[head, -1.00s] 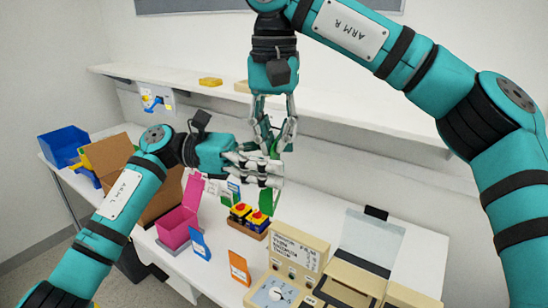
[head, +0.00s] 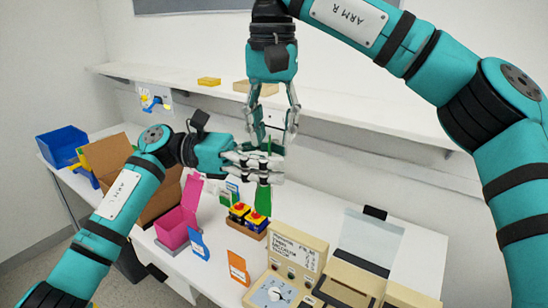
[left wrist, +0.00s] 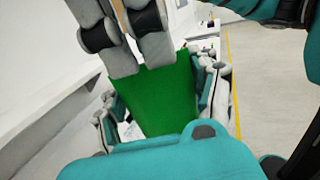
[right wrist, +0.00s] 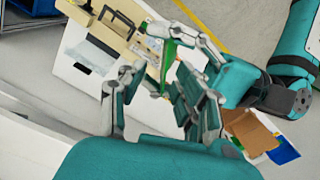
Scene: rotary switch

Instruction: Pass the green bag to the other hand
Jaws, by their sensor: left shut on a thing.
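The green bag (head: 263,201) is gripped by my left gripper (head: 262,166) and hangs below its fingers in the head view, with a narrow strip showing above them. In the left wrist view the bag (left wrist: 165,95) spreads as a flat green sheet beside my left fingers. My right gripper (head: 272,138) points down from above, its fingers apart on either side of the bag's upper strip. In the right wrist view the bag (right wrist: 167,62) shows between the spread right fingers (right wrist: 155,85), with no clear contact. The fingertips partly hide the bag.
Below are a pink box (head: 178,226), a tray of yellow-and-red switches (head: 248,219), blue and orange packets, and a beige device with a dial (head: 270,292). A cardboard box (head: 110,160) and blue bin (head: 62,146) stand at left. A white shelf runs behind.

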